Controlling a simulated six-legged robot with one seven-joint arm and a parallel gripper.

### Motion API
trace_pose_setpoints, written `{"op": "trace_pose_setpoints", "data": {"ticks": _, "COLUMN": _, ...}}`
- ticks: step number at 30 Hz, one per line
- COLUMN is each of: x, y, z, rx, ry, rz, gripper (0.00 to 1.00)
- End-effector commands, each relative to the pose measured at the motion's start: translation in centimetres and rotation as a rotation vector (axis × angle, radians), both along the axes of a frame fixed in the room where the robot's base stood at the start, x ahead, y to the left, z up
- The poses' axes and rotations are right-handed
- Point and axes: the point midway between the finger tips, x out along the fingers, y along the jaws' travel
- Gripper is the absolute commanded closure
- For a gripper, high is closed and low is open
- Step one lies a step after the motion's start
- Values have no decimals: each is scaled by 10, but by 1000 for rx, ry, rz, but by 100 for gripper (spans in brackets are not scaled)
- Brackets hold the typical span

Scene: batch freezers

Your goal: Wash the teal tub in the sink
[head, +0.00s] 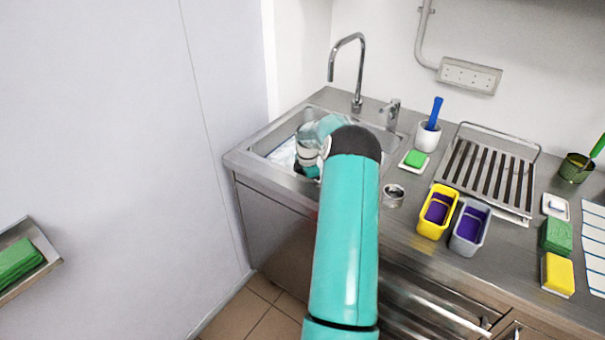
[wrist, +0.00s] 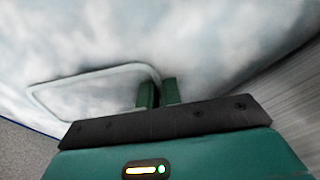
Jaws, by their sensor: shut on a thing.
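The sink (head: 262,148) is a steel basin set in the counter, under a tall curved tap (head: 359,75). My arm reaches over its front edge, and my gripper (wrist: 158,93) is down inside the basin. In the wrist view its two green fingers are shut at the rim of the teal tub (wrist: 60,85). The tub shows there as a rounded, pale teal rim against a cloudy white-grey surface that looks like sudsy water. In the head view my arm and wrist hide most of the basin, and I cannot make out the tub clearly.
Right of the sink stand a white cup with a blue-handled brush (head: 428,135), a green sponge (head: 415,158), a small metal cup (head: 393,196), a yellow tub (head: 437,212), a grey tub (head: 469,228) and a drying rack (head: 490,170). A wall closes the left side.

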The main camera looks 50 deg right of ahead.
Motion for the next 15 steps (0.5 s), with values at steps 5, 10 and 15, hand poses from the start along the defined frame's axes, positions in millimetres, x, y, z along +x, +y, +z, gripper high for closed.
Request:
{"op": "trace_pose_setpoints", "data": {"ticks": 5, "x": 0, "y": -6, "z": -1, "rx": 1, "ry": 1, "rz": -2, "gripper": 100}}
{"op": "trace_pose_setpoints", "data": {"ticks": 10, "x": 0, "y": -18, "z": 0, "rx": 0, "ry": -1, "rz": -2, "gripper": 100}}
{"op": "trace_pose_setpoints", "data": {"ticks": 15, "x": 0, "y": -28, "z": -1, "rx": 1, "ry": 1, "rz": -2, "gripper": 100}}
